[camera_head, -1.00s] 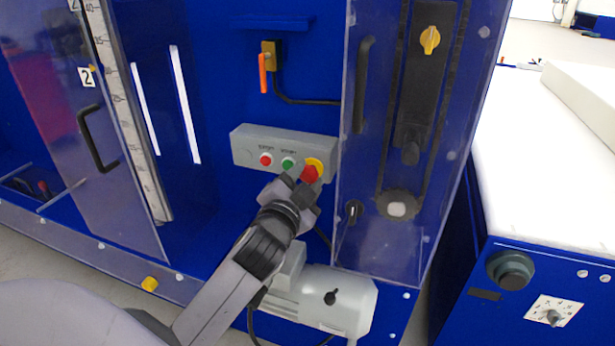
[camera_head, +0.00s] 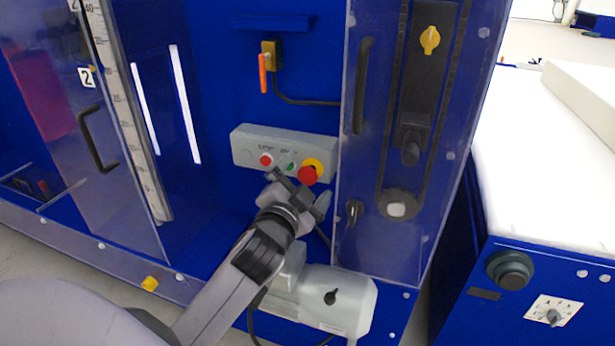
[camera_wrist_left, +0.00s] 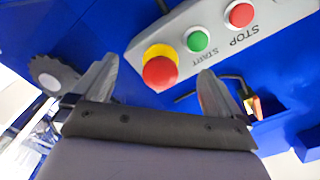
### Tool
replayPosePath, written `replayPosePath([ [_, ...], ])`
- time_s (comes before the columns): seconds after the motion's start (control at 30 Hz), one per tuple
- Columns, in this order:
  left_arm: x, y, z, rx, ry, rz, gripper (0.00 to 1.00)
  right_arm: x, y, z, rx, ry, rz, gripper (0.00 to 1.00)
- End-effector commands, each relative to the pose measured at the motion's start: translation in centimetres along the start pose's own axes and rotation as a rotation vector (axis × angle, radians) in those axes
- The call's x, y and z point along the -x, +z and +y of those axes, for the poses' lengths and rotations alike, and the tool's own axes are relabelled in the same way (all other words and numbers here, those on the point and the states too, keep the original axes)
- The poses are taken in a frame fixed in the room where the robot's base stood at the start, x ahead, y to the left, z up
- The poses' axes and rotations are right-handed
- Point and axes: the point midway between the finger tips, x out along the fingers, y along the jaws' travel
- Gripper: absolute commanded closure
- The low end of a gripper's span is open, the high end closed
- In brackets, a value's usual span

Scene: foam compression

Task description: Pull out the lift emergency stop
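The lift emergency stop is a red mushroom knob (camera_head: 307,176) on a yellow round base, at the right end of a grey control box on the blue machine. In the left wrist view the red knob (camera_wrist_left: 160,73) lies ahead of and between the two fingers, apart from both. My left gripper (camera_head: 297,190) is open and empty, just below and in front of the knob. In the left wrist view its fingers (camera_wrist_left: 160,85) are spread wide. My right gripper is not in view.
The grey box (camera_head: 245,150) also bears a red STOP button (camera_head: 266,160) and a green START button (camera_head: 290,166). A clear guard panel (camera_head: 352,230) stands close on the right. A grey motor (camera_head: 345,300) sits below. An orange-handled switch (camera_head: 264,73) is above.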

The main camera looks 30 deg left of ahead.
Motion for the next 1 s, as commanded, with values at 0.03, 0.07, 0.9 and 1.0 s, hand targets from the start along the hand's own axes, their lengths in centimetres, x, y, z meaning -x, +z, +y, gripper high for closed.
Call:
replayPosePath([
  [0.03,0.0,0.0,0.0,0.000,0.000,0.000,0.00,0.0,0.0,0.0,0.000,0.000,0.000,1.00],
  [0.07,0.0,0.0,0.0,0.000,0.000,0.000,0.00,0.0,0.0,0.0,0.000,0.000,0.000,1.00],
  [0.9,3.1,0.0,0.0,0.001,0.001,-0.001,0.00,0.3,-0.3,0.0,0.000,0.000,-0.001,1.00],
  [1.0,4.0,0.0,0.0,0.002,0.001,0.000,0.00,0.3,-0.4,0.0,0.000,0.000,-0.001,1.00],
])
